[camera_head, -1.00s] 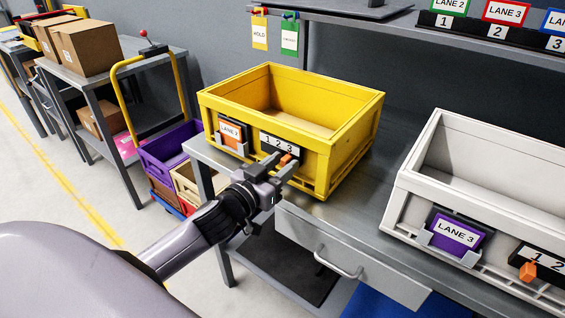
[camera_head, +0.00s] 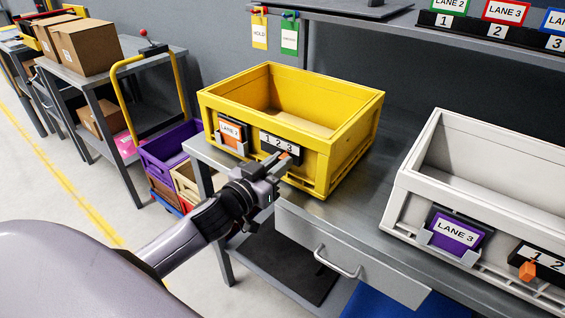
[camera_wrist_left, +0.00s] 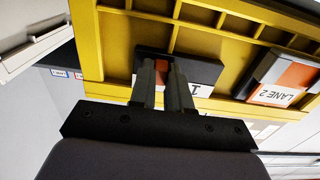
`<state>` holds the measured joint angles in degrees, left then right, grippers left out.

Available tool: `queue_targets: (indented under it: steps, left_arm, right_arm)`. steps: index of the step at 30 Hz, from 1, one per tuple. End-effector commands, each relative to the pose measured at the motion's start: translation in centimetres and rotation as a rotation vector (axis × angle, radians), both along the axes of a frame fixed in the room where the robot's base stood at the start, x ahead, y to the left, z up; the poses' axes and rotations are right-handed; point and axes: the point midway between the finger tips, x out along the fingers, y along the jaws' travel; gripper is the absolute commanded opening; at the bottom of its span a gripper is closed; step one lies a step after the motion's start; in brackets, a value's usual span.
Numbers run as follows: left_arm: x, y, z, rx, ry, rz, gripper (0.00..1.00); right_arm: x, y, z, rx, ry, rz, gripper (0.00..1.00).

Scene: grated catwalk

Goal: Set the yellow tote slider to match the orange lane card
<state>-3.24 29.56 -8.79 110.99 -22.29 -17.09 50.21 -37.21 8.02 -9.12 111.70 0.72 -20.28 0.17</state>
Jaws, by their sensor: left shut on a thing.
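The yellow tote (camera_head: 335,150) stands on the metal bench. Its front holds an orange lane card (camera_head: 229,133), which appears upside down as LANE 2 in the left wrist view (camera_wrist_left: 272,94). Beside the card is a black scale plate (camera_head: 266,139) numbered 1 2 3. The orange slider (camera_head: 285,153) sits near the 3 end of the plate and also shows between the fingers in the left wrist view (camera_wrist_left: 162,63). My left gripper (camera_head: 282,160) is shut on the slider and partly hides it. My right gripper is not in view.
A white tote (camera_head: 407,196) with a purple LANE 3 card (camera_head: 457,230) and its own orange slider (camera_head: 528,271) stands to the right. A drawer (camera_head: 350,262) is below the bench. A shelf above carries other lane cards (camera_head: 505,12).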

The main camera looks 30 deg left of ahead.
Motion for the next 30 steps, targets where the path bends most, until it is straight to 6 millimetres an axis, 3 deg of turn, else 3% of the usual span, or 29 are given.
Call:
queue_targets:
  steps: [30]
  left_arm:
    - [0.1,2.1,-0.2,0.001,0.004,0.002,0.07]
  right_arm:
    - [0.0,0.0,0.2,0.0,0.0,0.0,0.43]
